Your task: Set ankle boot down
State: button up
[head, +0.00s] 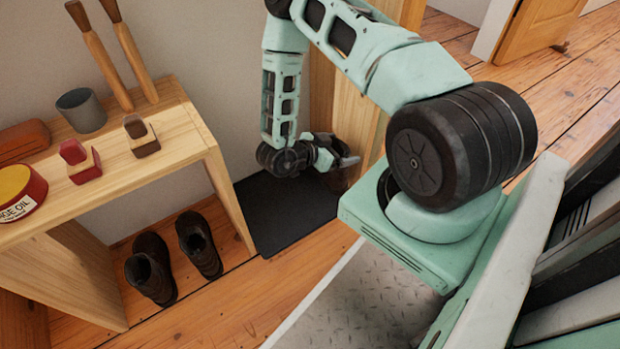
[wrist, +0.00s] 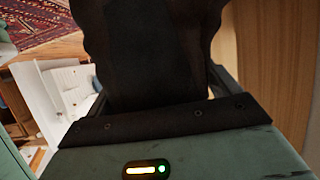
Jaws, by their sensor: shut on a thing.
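My gripper (head: 335,158) is low over the dark mat beside the wooden bench, close to a wooden panel. It is shut on a dark brown ankle boot (head: 338,178), which is partly hidden behind the gripper and arm in the head view. In the wrist view the dark boot (wrist: 150,50) fills the upper middle, between the fingers. Whether its sole touches the mat, I cannot tell. The black mat (head: 282,212) lies flat on the floor, its left and front parts bare.
A pair of dark boots (head: 150,268) stands under the wooden bench (head: 185,145). The bench holds a grey cup (head: 81,110), a round tin (head: 20,192), small blocks and tall wooden handles. The wooden panel (head: 372,120) rises right beside the gripper.

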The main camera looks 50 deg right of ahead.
aim_at(335, 182)
notch_tip(335, 182, down, 9)
jog(key=b, duration=0.5)
jog(key=shift+b, duration=0.35)
jog(key=shift+r, duration=0.15)
jog(key=o, duration=1.8)
jog(key=shift+a+r+p, duration=0.2)
jog(key=shift+a+p, duration=0.05)
jog(key=shift+p, duration=0.2)
jog(key=p+v, duration=0.4)
jog(key=v, duration=0.2)
jog(key=shift+w+a, duration=0.15)
jog(key=shift+a, duration=0.25)
